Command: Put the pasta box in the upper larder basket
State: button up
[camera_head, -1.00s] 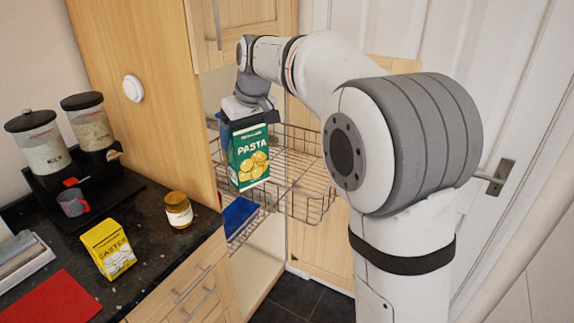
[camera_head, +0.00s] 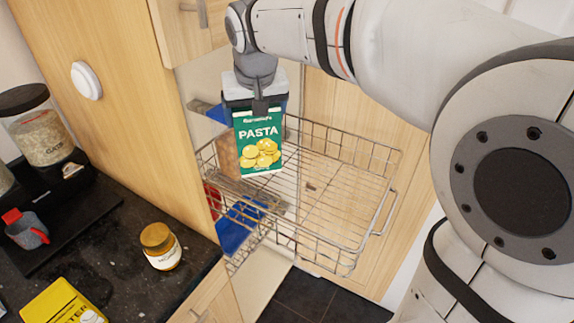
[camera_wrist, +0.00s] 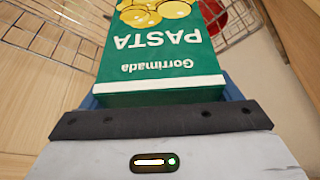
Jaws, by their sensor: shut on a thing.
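The green pasta box (camera_head: 258,143) hangs upright from my gripper (camera_head: 256,100), which is shut on its top end. In the head view the box is in front of the left part of the upper wire basket (camera_head: 345,200); its height above the basket floor is hard to judge. In the wrist view the box (camera_wrist: 160,50) stretches away from my gripper (camera_wrist: 155,115), with its lettering upside down. Wire mesh (camera_wrist: 60,30) shows beyond the box. A brownish item (camera_head: 226,158) is partly hidden behind the pasta box at the basket's left end.
A lower basket holds a blue item (camera_head: 238,225). The worktop (camera_head: 130,250) at left bears a lidded jar (camera_head: 161,246), a yellow box (camera_head: 62,303), a cup (camera_head: 27,230) and dispensers (camera_head: 40,125). The upper basket's right part is empty. A wooden cabinet side (camera_head: 110,110) stands left.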

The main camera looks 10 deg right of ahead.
aim_at(259, 128)
notch_tip(259, 128, down, 9)
jog(key=shift+f, duration=0.1)
dwell(0.4)
jog(key=shift+f, duration=0.1)
jog(key=shift+f, duration=0.15)
jog(key=o, duration=1.7)
jog(key=shift+s+r, duration=0.1)
jog(key=shift+r, duration=0.3)
jog(key=v, duration=1.1)
jog(key=shift+s+r, duration=0.2)
jog(key=shift+r, duration=0.05)
